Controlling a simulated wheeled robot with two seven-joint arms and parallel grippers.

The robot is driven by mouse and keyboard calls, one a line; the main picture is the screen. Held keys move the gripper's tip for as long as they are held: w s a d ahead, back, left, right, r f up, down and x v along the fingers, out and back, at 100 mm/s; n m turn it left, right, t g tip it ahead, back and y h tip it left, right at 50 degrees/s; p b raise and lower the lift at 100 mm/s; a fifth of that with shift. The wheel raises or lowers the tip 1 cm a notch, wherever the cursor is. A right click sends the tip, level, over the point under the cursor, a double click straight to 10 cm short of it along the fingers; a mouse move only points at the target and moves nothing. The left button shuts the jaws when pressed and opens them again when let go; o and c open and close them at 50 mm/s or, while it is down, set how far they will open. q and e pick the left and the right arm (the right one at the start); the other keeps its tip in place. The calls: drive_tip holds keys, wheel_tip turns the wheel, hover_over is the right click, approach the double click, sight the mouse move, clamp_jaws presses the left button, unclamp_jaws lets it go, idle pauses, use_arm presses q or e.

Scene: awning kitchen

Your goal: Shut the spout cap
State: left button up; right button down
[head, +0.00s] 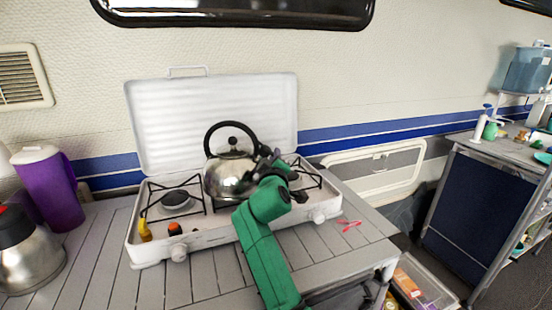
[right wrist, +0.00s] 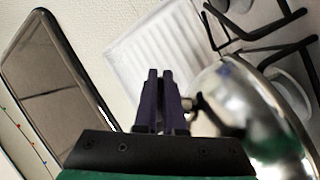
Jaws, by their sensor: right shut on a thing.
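The silver kettle (head: 222,182) stands on the camping stove, its black arched handle (head: 207,134) upright. Its spout side faces right, toward my right gripper (head: 272,160). In the right wrist view the shiny kettle body (right wrist: 262,110) fills the right side. A small dark spout piece (right wrist: 192,102) sits right beside the dark purple fingers (right wrist: 160,72). My right gripper is shut on the spout cap; the fingers mostly hide the cap, so its angle cannot be told. My left gripper is not in view.
The white stove (head: 205,243) has its lid (head: 215,110) raised behind the kettle, with black grates (head: 160,205) around.

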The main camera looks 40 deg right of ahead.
drive_tip(key=c, duration=1)
unclamp_jaws()
drive_tip(key=shift+a, duration=0.1)
drive_tip(key=b+v, duration=0.2)
drive_tip(key=v, duration=1.2)
drive_tip(key=shift+s, duration=0.2)
drive_tip(key=shift+a, duration=0.1)
